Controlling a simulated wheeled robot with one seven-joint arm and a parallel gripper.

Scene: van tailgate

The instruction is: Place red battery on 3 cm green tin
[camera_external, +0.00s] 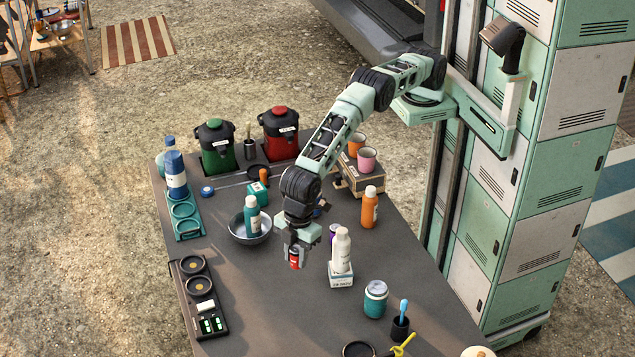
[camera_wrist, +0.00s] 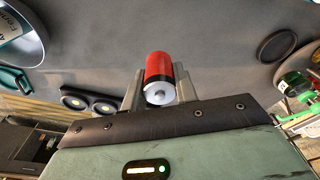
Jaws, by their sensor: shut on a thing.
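The red battery (camera_external: 294,259) is held upright between the fingers of my gripper (camera_external: 293,251), over the middle of the grey table. In the wrist view the battery (camera_wrist: 158,72) shows its red side and pale metal end, with a finger of my gripper (camera_wrist: 159,90) on each side. I cannot tell whether its lower end touches the table. I cannot pick out the 3 cm green tin for certain. A green object (camera_wrist: 294,82) shows at the right of the wrist view, partly cut off.
A metal bowl (camera_external: 250,236) with a teal bottle stands left of my gripper. A white bottle (camera_external: 341,250) on a small white box (camera_external: 341,279) stands close on the right. A teal jar (camera_external: 376,299) stands nearer the front. The table just before my gripper is clear.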

